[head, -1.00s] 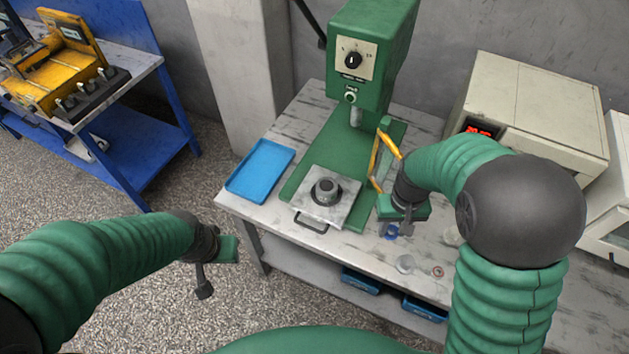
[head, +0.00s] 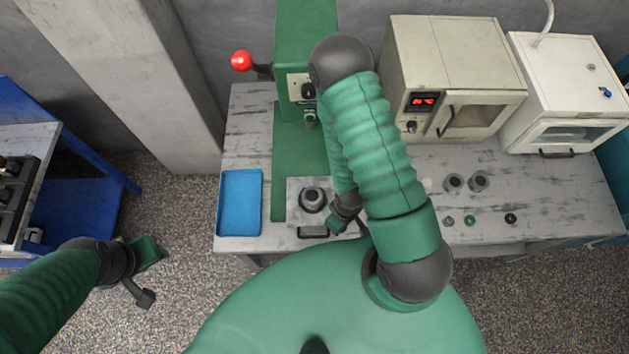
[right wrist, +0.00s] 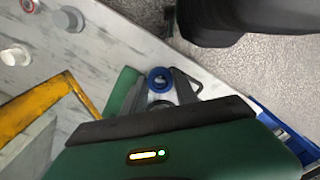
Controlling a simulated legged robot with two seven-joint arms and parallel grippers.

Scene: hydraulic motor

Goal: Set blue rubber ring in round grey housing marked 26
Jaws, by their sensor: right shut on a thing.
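The blue rubber ring (right wrist: 152,80) sits between the fingertips of my right gripper (right wrist: 162,86), which is shut on it, in the right wrist view. In the head view my right arm hides the ring and the fingertips. The right wrist is just right of a round grey housing (head: 312,197) on the square metal plate of the green press. Two more round grey housings, a left one (head: 453,182) and a right one (head: 479,180), stand on the bench to the right. No 26 mark is legible. My left gripper (head: 148,252) is over the floor at left; its fingers are unclear.
A blue tray (head: 224,232) lies left of the green press (head: 290,165), which has a red-knobbed lever (head: 241,61). Several small rings or parts lie on the bench (head: 560,205) at right. A beige oven (head: 455,65) stands behind. A yellow bar (right wrist: 30,108) shows in the wrist view.

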